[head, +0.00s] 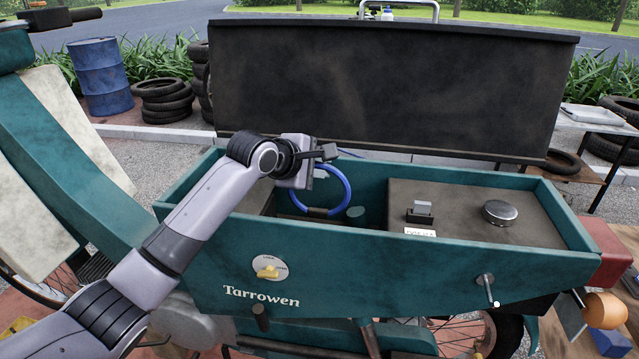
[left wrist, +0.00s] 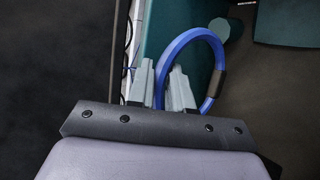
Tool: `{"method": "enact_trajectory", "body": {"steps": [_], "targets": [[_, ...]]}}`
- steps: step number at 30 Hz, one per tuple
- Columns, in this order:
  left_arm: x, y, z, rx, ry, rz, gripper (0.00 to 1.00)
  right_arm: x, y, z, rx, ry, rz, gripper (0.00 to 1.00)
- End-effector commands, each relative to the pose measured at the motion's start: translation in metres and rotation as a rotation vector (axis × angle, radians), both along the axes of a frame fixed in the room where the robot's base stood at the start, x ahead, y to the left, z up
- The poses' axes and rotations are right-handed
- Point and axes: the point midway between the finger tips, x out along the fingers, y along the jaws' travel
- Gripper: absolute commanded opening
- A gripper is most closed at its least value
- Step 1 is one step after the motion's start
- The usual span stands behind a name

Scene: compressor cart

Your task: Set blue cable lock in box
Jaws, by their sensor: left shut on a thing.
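The blue cable lock (head: 346,190) is a blue ring with a dark clasp at its lower side. My left gripper (head: 318,172) is shut on the upper left part of the ring, which hangs down inside the teal box (head: 330,258). In the left wrist view the ring (left wrist: 219,50) runs between the grey fingers (left wrist: 162,88), with its clasp at the right. Whether the lock touches the box floor cannot be told. My right gripper is not in view.
The box's dark lid (head: 390,85) stands open at the back. A dark raised panel (head: 455,215) fills the right part of the box, with a round metal cap (head: 499,212) and a small latch (head: 420,213) on it.

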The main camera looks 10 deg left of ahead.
Motion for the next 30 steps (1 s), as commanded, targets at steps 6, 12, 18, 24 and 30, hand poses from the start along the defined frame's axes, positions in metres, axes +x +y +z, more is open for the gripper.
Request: {"method": "enact_trajectory", "body": {"steps": [6,12,18,24,30], "targets": [[0.0,0.0,-0.031,0.0,0.001,0.0,0.0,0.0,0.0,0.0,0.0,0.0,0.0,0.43],[0.0,0.0,-0.039,-0.002,-0.003,0.0,0.0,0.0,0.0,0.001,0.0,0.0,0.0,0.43],[0.0,0.0,-0.04,-0.001,-0.002,0.0,0.0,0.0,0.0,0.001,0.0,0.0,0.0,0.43],[0.0,0.0,-0.043,0.002,0.003,0.0,0.3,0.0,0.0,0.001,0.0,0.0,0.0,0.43],[0.0,0.0,-0.042,0.001,0.002,0.0,0.3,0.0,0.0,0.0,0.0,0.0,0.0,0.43]]}}
